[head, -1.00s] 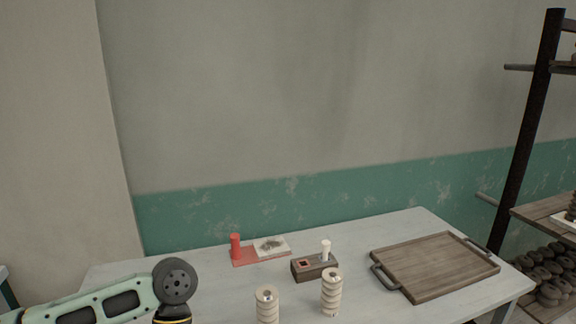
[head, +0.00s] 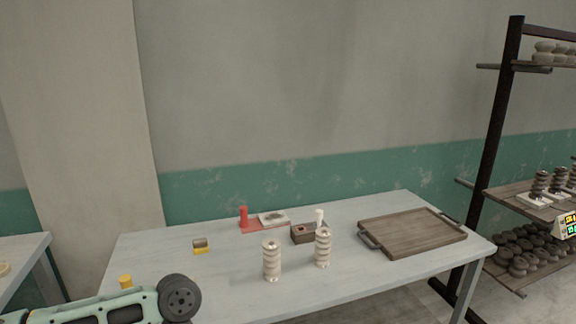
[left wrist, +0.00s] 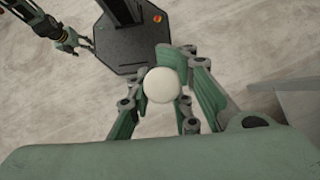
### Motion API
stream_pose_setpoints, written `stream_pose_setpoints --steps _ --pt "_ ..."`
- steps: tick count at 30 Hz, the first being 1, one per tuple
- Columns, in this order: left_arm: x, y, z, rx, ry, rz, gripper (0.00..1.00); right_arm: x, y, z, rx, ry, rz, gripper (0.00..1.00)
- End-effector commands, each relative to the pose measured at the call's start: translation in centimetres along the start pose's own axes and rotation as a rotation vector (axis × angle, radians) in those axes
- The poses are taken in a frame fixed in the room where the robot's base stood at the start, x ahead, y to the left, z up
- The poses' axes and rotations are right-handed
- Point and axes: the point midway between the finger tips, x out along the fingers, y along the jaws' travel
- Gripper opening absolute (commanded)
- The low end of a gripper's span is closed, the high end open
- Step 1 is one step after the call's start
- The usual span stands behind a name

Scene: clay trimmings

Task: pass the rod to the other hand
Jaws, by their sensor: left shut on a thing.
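In the left wrist view a pale, round-ended thing, which looks like the rod (left wrist: 161,85) seen end-on, sits between the green-padded fingers of my left gripper (left wrist: 165,95). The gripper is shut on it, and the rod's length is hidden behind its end. My right gripper (left wrist: 72,42) shows small at the upper left of that view, well apart from the rod; whether its fingers are open is too small to tell. In the head view only my left arm shows, at the lower left, with its gripper out of frame.
The pale table (head: 215,275) bears two ribbed cream columns (head: 271,261) (head: 322,248), a dark block (head: 303,234) with a white peg, a red stand (head: 244,218), a small yellow-and-brown block (head: 200,246) and a wooden tray (head: 412,234). A shelf rack (head: 497,120) stands right.

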Motion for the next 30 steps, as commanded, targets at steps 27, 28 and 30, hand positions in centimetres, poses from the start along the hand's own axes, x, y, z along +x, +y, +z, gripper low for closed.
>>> stream_pose_setpoints --steps 27,28,30 --pt "-9.4 3.6 3.0 0.147 0.000 -0.099 0.00 0.0 -0.2 1.4 0.000 -0.022 -0.002 0.68" --pt "-9.9 4.2 3.1 0.175 0.000 -0.116 0.00 0.0 -0.1 1.4 0.000 -0.022 -0.002 0.68" --pt "-11.1 5.7 3.3 0.241 0.000 -0.159 0.00 0.0 -0.1 1.3 0.000 -0.021 -0.001 0.68"
